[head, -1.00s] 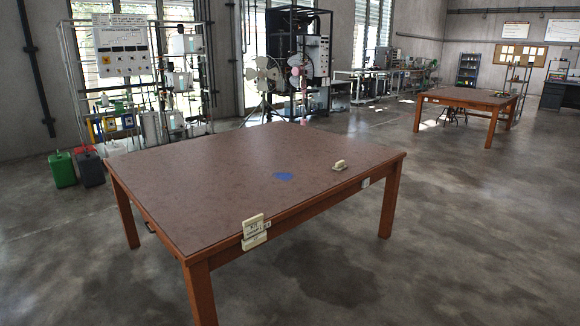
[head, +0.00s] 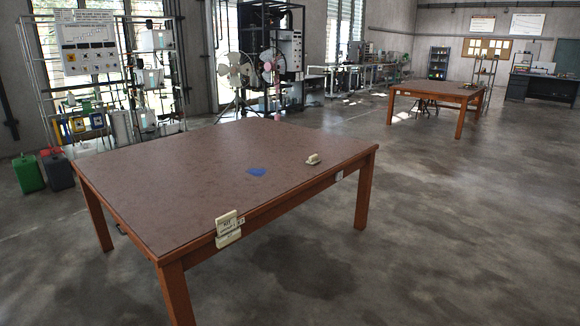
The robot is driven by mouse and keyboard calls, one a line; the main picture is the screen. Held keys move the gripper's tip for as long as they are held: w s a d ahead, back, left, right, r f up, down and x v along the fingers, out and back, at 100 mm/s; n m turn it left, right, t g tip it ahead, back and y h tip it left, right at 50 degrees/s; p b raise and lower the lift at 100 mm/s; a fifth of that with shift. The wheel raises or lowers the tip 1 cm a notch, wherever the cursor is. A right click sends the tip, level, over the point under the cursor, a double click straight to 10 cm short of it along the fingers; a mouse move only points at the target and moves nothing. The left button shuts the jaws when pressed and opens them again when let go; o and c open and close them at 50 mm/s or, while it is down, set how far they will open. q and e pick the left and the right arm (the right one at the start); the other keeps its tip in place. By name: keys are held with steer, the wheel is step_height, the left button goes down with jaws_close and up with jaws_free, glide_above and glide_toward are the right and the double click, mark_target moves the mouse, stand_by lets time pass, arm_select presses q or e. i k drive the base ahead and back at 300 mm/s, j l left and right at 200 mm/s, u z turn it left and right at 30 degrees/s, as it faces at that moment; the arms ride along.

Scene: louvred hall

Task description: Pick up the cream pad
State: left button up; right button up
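A small cream object (head: 313,159), which looks like the cream pad with a raised grip on top, lies on the brown table (head: 190,170) near its right edge. It is small in the head view, so its details are unclear. A flat blue patch (head: 257,172) lies on the tabletop to its left. Neither of my grippers shows in the head view.
A cream box with dark lettering (head: 228,228) is fixed at the table's front edge. Most of the tabletop is bare. Open concrete floor (head: 440,220) lies to the right. A second table (head: 440,90), fans (head: 236,72) and racks stand behind.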

mark_target(313, 160)
steer(key=i+z, duration=0.15)
steer(key=i, duration=0.3)
steer(key=i+j+z, duration=0.2)
steer(key=i, duration=0.2)
steer(key=i+j+z, duration=0.15)
steer(key=i, duration=0.25)
